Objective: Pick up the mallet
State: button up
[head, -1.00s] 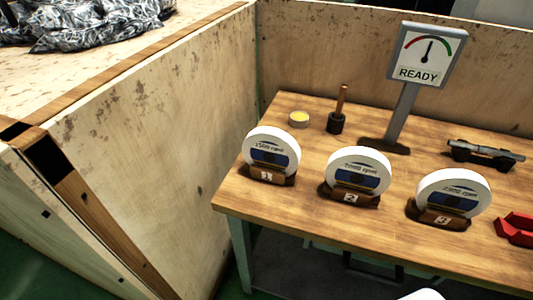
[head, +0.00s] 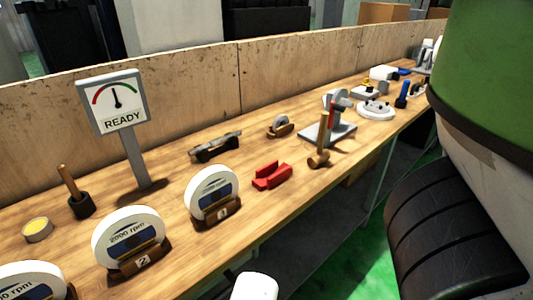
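Two things with upright wooden handles could be the mallet, and I cannot tell which is meant. One has a black cylindrical head (head: 81,206) resting on the workbench with its handle up, at the left beside the READY sign. The other is a brown wooden mallet-shaped tool (head: 319,158), head down near the front edge, in front of a grey stand. My gripper is not in view. A white rounded part at the bottom edge looks like part of my arm.
The wooden workbench (head: 165,210) carries a READY gauge sign (head: 113,103), white grinding wheels (head: 128,240) in brown stands, a red block (head: 271,176), a dark fixture (head: 216,147) and a grey stand (head: 340,131). A wooden panel (head: 190,95) runs behind. A large green and white body with a black ribbed part blocks the right.

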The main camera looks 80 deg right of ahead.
aim_at(322, 155)
jog(key=z, duration=1.4)
